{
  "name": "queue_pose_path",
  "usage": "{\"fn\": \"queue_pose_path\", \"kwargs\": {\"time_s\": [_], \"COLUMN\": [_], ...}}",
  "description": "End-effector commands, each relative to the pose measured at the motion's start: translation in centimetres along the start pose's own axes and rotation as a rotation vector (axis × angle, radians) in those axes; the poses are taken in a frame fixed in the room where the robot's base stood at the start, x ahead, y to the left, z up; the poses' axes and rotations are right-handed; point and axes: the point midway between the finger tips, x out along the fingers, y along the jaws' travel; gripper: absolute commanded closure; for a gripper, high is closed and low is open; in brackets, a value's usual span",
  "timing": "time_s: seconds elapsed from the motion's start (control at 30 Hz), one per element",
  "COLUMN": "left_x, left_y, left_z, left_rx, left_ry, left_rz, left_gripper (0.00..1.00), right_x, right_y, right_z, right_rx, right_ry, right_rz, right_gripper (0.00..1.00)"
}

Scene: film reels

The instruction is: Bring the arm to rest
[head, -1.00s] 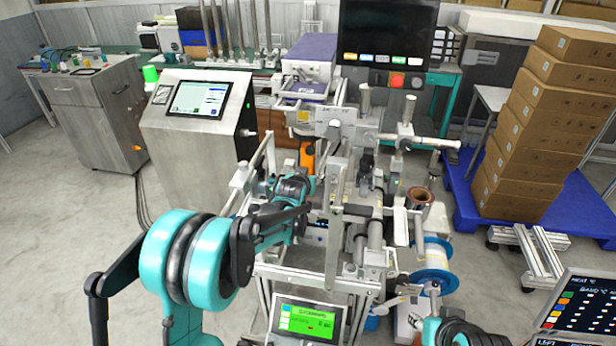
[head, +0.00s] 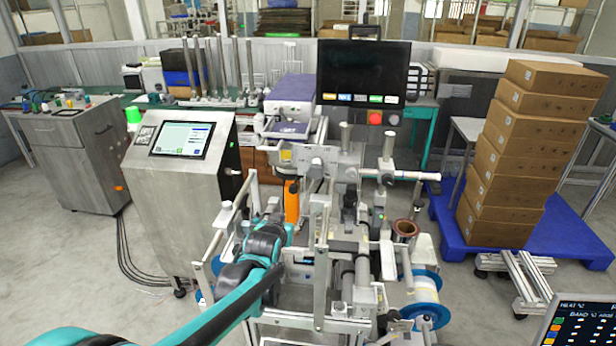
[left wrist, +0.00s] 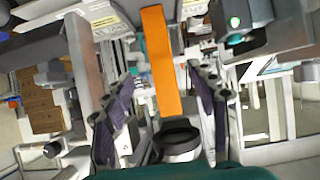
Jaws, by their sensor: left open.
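My left arm comes in teal and black from the lower left of the head view. Its gripper (head: 282,232) is at the near left side of the film-reel machine (head: 330,158), among its metal frames, and its tips are hard to make out there. In the left wrist view the two dark fingers of this gripper (left wrist: 163,95) stand wide apart, open, with nothing held. An orange upright bar (left wrist: 160,60) shows between them in the picture, clear of both fingers; it also shows in the head view (head: 292,203). My right gripper is in neither view.
Metal posts and rails crowd around the left gripper. A blue-rimmed reel (head: 427,312) and a brown roll (head: 404,229) are on the machine's right. A steel console (head: 180,195) stands left. Stacked cartons (head: 525,150) stand on a blue pallet (head: 575,235).

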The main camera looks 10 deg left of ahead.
Motion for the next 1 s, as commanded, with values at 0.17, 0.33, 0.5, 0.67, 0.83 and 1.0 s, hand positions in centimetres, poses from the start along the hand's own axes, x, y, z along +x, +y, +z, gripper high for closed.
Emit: {"fn": "queue_pose_path", "kwargs": {"time_s": [0.17, 0.33, 0.5, 0.67, 0.83, 1.0], "left_x": [-2.8, -9.8, -17.0, -22.1, -24.9, -25.6], "left_y": [-0.4, -1.2, -1.8, -1.9, -1.9, -1.9], "left_z": [0.8, 4.2, 9.7, 15.1, 18.7, 19.7], "left_rx": [0.000, -0.001, -0.001, 0.001, 0.001, 0.002], "left_ry": [-0.039, -0.148, -0.273, -0.374, -0.437, -0.455], "left_rz": [-0.003, -0.010, -0.010, -0.004, 0.001, 0.003], "left_gripper": [0.42, 0.42, 0.42, 0.42, 0.42, 0.42], "right_x": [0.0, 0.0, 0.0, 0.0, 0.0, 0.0], "right_y": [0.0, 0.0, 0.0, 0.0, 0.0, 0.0], "right_z": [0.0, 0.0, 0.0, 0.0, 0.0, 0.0], "right_rx": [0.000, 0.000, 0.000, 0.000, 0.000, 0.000], "right_ry": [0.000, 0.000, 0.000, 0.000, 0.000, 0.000], "right_rz": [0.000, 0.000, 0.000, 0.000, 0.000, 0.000], "right_gripper": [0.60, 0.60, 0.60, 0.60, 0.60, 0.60]}}
